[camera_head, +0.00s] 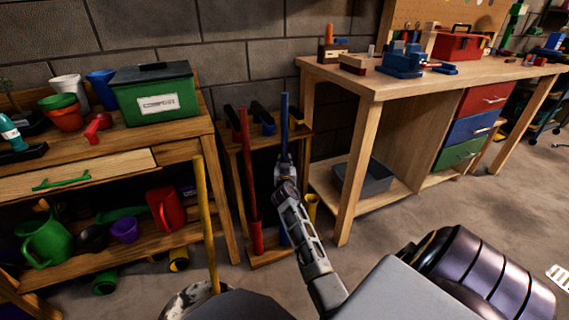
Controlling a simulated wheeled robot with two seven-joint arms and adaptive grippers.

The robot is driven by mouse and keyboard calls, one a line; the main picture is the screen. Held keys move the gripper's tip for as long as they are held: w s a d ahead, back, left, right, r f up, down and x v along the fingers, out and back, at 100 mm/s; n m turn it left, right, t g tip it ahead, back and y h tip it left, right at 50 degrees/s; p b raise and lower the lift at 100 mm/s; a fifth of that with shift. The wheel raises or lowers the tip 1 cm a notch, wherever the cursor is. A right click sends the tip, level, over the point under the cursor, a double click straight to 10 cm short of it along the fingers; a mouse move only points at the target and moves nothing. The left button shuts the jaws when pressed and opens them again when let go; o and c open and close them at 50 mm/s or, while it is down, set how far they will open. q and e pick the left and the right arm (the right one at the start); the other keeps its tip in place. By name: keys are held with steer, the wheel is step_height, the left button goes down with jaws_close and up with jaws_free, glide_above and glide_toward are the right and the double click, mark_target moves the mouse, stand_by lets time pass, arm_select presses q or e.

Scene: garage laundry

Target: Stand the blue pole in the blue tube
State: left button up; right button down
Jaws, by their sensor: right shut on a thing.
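The blue pole (285,122) stands upright in front of the small wooden rack. My right gripper (285,172) reaches in from below and is shut on the pole around its middle. A blue piece low on the rack, just left of my arm, looks like the blue tube (283,237). My gripper and arm hide most of it and the pole's lower part. I cannot tell whether the pole's foot is inside the tube. My left gripper is not in view.
A red pole (248,165) stands in a red tube (258,238) just left. A yellow tube (312,207) is right of my gripper. A yellow pole (205,220) stands farther left. The potting bench (120,163) and workbench (345,85) flank the rack.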

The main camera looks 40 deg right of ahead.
mark_target(284, 146)
steer(key=shift+f+b, duration=0.45)
steer(key=shift+f, duration=0.4)
steer(key=c, duration=1.2)
jaws_free()
steer(key=shift+f, duration=0.15)
steer(key=shift+r, duration=5.05)
steer(key=shift+r, duration=0.15)
